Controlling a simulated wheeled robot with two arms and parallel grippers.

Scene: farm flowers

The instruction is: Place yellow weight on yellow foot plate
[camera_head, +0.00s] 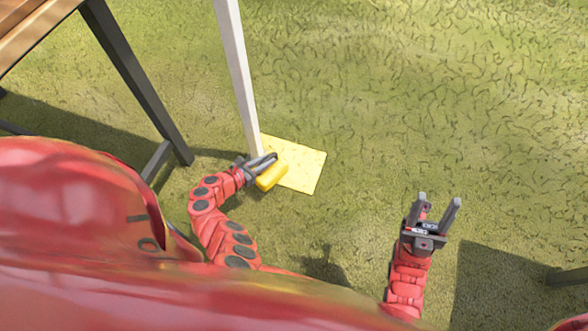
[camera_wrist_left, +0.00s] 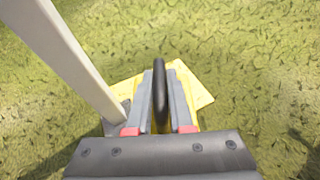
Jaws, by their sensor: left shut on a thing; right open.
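The yellow weight (camera_head: 271,177) is a small block, held in my left gripper (camera_head: 262,163). In the left wrist view its dark handle (camera_wrist_left: 160,85) stands between the two fingers of my left gripper (camera_wrist_left: 161,95), which is shut on it. The flat yellow foot plate (camera_head: 308,165) lies on the grass at the base of a pole. In the head view the weight overlaps the plate's lower left part; whether it touches the plate I cannot tell. The plate also shows in the left wrist view (camera_wrist_left: 203,92), partly hidden by my fingers. My right gripper (camera_head: 434,207) is open and empty over grass.
A pale upright pole (camera_head: 239,75) rises from the plate's left corner, close to my left gripper. A wooden table (camera_head: 30,25) with dark metal legs (camera_head: 135,75) stands at the upper left.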

